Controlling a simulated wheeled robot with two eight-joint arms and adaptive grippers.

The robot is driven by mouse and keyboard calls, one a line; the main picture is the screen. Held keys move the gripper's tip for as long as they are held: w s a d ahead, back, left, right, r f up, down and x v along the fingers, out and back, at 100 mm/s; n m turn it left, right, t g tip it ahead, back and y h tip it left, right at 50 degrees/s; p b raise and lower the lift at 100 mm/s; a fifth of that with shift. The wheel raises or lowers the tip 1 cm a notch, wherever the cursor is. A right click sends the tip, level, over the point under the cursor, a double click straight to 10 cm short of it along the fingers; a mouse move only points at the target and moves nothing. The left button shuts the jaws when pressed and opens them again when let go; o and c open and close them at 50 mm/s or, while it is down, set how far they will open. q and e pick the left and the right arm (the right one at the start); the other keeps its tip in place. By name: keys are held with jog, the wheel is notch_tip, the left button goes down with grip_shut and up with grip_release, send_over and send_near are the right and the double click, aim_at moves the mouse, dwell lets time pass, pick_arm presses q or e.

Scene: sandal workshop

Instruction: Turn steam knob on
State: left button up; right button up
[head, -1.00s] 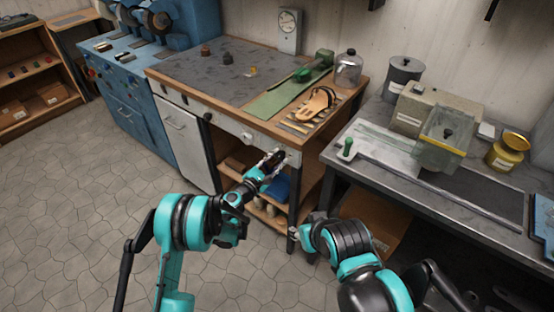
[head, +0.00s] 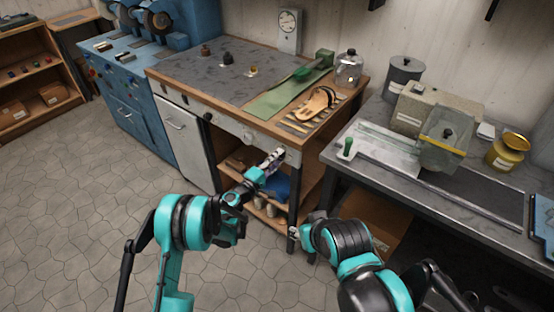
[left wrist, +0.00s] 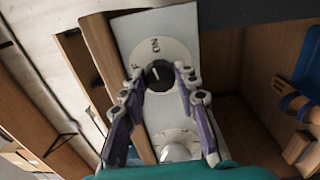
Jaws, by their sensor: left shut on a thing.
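The steam knob (left wrist: 159,75) is a dark knob at the middle of a round white dial (left wrist: 156,50) with ON lettering and part of other lettering at its left. The dial is on a pale panel along the workbench's front. My left gripper (left wrist: 159,70) has a fingertip on each side of the knob and is shut on it. In the head view my left gripper (head: 272,160) reaches the right end of the panel and hides the knob. Where the knob's pointer aims is unclear. My right gripper (head: 298,236) is low beside the bench leg, too small to read.
A second, pale round knob (left wrist: 177,148) shows below the dial in the wrist view. A sandal (head: 314,103) lies on the bench top (head: 190,68). Open shelves with a blue item (head: 277,187) are below the panel. A metal side table (head: 460,190) stands at right. Floor at left is clear.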

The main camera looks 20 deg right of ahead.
pick_arm(q)
jog(key=shift+m, duration=1.1)
jog(key=o, duration=1.2)
jog(key=shift+c, duration=0.2)
jog(key=v, duration=0.7)
jog(key=shift+s+a, duration=0.2)
jog(key=shift+a, duration=0.05)
jog(key=shift+f, duration=0.1)
